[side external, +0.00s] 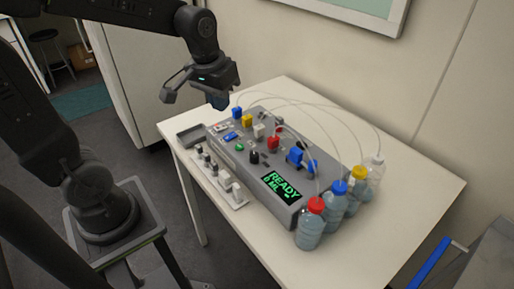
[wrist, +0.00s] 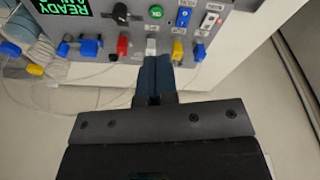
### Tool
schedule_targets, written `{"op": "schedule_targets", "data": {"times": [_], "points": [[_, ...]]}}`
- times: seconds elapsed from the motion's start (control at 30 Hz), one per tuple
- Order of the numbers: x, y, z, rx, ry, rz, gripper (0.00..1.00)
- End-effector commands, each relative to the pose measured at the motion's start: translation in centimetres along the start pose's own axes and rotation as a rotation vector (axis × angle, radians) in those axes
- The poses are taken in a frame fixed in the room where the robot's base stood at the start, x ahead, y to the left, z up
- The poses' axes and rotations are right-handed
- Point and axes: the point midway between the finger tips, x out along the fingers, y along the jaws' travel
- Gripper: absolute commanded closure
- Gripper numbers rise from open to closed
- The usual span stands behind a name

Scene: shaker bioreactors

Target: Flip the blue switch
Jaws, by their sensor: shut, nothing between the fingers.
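The blue switch (side external: 231,136) is a small blue rocker on the top of the grey bioreactor box (side external: 222,142), between a white switch (side external: 221,127) and a green button (side external: 239,147). In the wrist view the blue switch (wrist: 183,17) lies near the top edge, right of the green button. My gripper (side external: 219,101) is above the far left end of the box, apart from the blue switch. Its fingers (wrist: 158,60) are shut with nothing between them, and their tips show below the white clamp in the wrist view.
A row of coloured clamps with thin tubes runs along the box's back, including a yellow one (side external: 247,121) and a red one (side external: 273,143). Several capped bottles (side external: 309,228) stand at the right end. A display (side external: 283,187) reads READY. The table's (side external: 400,215) right part is clear.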

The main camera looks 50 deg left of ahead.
Motion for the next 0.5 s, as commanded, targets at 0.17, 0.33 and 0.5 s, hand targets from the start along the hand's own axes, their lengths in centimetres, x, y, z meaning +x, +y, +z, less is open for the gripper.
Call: {"op": "schedule_targets", "data": {"times": [0.17, 0.33, 0.5], "points": [[-3.6, 1.3, 5.0, 0.15, 0.143, 0.038, 1.0], [-5.0, 1.7, 8.5, 0.252, 0.24, 0.064, 1.0], [-5.3, 1.7, 10.0, 0.297, 0.283, 0.076, 1.0]]}}
